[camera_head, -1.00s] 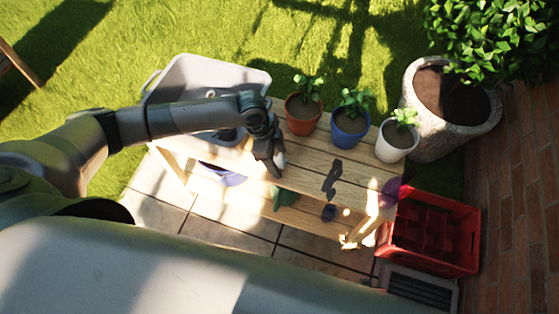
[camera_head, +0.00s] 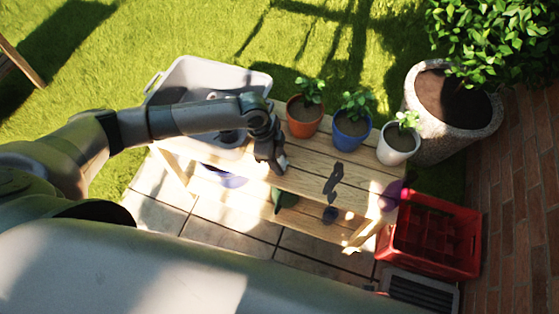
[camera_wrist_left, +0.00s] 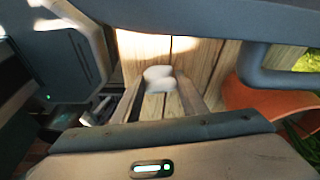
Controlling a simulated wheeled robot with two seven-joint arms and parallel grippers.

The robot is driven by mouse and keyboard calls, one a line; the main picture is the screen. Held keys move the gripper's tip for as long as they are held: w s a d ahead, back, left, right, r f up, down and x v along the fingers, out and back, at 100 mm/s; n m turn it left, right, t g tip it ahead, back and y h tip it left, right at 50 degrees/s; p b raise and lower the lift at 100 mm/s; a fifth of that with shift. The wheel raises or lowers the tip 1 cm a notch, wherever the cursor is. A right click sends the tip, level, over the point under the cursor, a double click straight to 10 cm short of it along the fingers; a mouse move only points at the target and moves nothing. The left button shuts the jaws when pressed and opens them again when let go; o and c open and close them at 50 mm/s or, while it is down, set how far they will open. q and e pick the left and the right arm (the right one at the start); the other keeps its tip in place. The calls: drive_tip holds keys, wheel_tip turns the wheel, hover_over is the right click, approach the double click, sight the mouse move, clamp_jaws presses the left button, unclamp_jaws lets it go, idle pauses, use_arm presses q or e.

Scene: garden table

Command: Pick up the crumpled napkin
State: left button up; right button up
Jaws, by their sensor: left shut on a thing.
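The crumpled napkin is a small white lump (camera_wrist_left: 158,76) between the fingertips in the left wrist view. My left gripper (camera_head: 277,168) is shut on it, low over the left part of the wooden table (camera_head: 310,167). In the left wrist view, the two fingers (camera_wrist_left: 160,92) reach the napkin from either side, with table planks behind. In the head view the gripper hides the napkin. I cannot tell if the napkin still touches the table. My right gripper is not in view.
Terracotta (camera_head: 303,117), blue (camera_head: 349,131) and white (camera_head: 397,145) plant pots stand along the table's back edge. A grey tub (camera_head: 215,72) is behind the arm. A red crate (camera_head: 435,235) stands at the right. The table's front middle is mostly clear.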

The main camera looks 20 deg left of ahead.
sight(283, 161)
use_arm(q)
drive_tip(key=shift+r, duration=0.6)
wheel_tip(283, 161, up, 2)
drive_tip(key=shift+r, duration=0.25)
drive_tip(key=s+d+r, duration=0.5)
drive_tip(key=s+r, duration=0.2)
drive_tip(key=s, duration=0.3)
drive_tip(key=shift+s+d, duration=0.15)
drive_tip(key=shift+s, duration=0.05)
drive_tip(key=shift+r, duration=0.1)
